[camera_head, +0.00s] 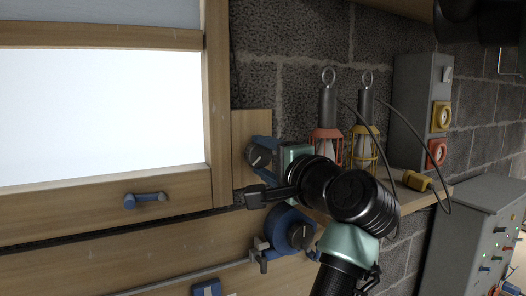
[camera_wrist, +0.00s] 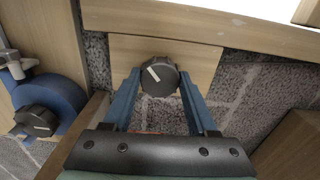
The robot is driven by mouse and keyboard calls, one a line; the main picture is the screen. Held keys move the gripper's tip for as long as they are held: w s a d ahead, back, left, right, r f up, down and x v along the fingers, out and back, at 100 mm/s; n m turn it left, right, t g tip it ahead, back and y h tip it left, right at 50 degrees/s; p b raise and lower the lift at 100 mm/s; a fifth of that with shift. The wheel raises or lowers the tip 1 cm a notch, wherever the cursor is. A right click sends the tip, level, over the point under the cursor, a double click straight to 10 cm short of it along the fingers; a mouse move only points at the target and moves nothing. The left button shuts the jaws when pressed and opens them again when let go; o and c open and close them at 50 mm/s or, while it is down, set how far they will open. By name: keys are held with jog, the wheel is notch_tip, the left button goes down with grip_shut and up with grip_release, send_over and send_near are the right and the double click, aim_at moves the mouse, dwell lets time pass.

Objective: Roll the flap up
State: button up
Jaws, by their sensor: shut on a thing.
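A round dark knob (camera_head: 259,156) with a white mark sits on a wooden plate (camera_head: 250,122) on the block wall. My gripper (camera_wrist: 158,82) is shut on this knob, with one blue finger on each side of it. The knob shows between the fingers in the wrist view (camera_wrist: 160,77); its white mark is tilted. At the left of the head view is a wood-framed bright white area (camera_head: 100,115). A blue handle (camera_head: 145,200) sits on the wooden rail below it. I cannot tell which part is the flap.
A second dark knob on a blue round housing (camera_head: 285,225) is just below, with a metal rod running left. Two caged lamps (camera_head: 327,125) (camera_head: 364,130) with cables are at the right of my gripper. A shelf and grey boxes stand farther right.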

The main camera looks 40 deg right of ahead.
jog(key=m+p, duration=0.2)
jog(key=m, duration=0.4)
jog(key=shift+m, duration=0.3)
jog(key=m+p, duration=0.2)
jog(key=m, duration=0.4)
jog(key=shift+m, duration=0.3)
jog(key=o, duration=1.4)
jog(key=shift+c, duration=0.2)
